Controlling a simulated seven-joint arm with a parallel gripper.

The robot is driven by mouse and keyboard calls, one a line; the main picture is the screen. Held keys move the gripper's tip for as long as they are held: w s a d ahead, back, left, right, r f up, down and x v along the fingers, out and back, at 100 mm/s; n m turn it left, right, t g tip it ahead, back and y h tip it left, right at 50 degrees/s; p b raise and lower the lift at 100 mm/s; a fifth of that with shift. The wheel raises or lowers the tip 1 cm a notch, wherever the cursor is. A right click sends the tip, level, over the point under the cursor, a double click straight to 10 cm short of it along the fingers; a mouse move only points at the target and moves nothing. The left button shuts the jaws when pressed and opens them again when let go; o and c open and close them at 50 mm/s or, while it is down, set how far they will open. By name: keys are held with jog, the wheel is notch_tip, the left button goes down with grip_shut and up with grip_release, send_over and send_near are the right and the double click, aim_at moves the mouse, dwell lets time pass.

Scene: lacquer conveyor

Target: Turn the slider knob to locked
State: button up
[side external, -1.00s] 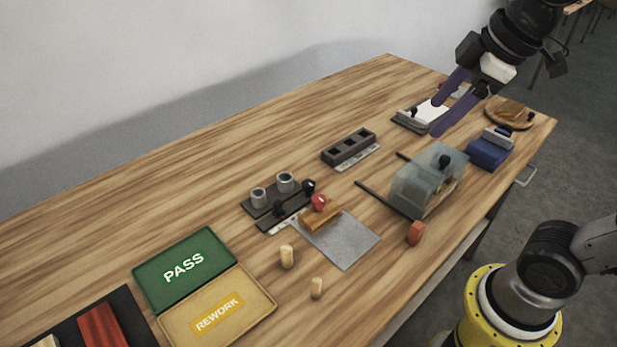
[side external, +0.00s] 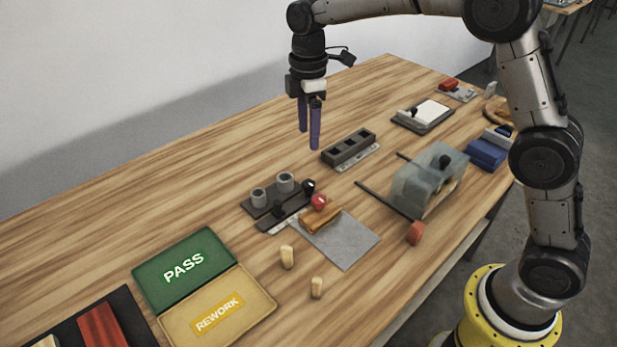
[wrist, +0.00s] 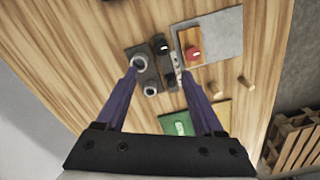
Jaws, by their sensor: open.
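I cannot tell which is the slider knob, nor read the label. In the wrist view a black knob (wrist: 161,43) and the cups (wrist: 139,63) show between and beyond my fingers. My gripper (side external: 309,139) is open and empty, pointing down, above and behind the fixture, touching nothing.
Green PASS (side external: 180,265) and yellow REWORK (side external: 222,312) trays lie nearer. The back left is clear.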

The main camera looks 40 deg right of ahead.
aim_at(309, 183)
notch_tip(309, 183, down, 14)
jog(key=shift+r, duration=0.15)
dwell(0.3)
jog(key=shift+c, duration=0.2)
grip_shut()
